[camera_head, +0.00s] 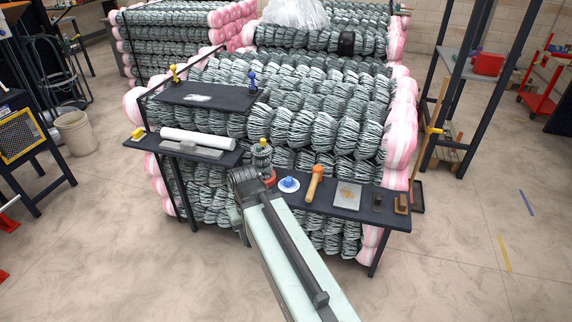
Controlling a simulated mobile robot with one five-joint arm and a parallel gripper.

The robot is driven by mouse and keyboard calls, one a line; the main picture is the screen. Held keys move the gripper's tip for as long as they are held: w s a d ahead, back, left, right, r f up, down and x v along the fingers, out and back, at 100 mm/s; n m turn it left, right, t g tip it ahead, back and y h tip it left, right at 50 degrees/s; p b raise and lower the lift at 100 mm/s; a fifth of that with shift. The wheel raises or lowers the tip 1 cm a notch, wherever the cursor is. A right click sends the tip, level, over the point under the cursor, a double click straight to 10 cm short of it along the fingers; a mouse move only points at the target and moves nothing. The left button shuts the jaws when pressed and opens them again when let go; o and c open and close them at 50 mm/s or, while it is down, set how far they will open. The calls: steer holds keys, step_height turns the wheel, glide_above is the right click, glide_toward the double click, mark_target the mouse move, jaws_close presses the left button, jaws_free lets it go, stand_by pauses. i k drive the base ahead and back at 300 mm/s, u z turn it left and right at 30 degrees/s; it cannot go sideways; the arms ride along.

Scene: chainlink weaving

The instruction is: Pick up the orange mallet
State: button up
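The orange mallet (315,180) lies on a narrow dark shelf (335,208) in front of the stacked mesh rolls. Its rounded orange head points away from me and its lighter handle comes toward me. My arm reaches up from the bottom of the view and its far end (246,182) is left of the mallet, apart from it. The fingers of my gripper cannot be made out there, so I cannot tell whether it is open or shut.
On the shelf, a white-and-blue round item (289,185) sits just left of the mallet; a grey plate (347,196) and a small wooden block (401,204) lie to the right. A left shelf holds a white roll (198,138). The floor at right is mostly clear.

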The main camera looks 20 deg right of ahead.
mark_target(317, 169)
steer(key=u, duration=0.45)
steer(key=i, duration=1.05)
steer(key=u, duration=0.35)
steer(key=k, duration=0.85)
steer(key=u, duration=0.15)
steer(key=i, duration=0.85)
steer(key=z, duration=0.05)
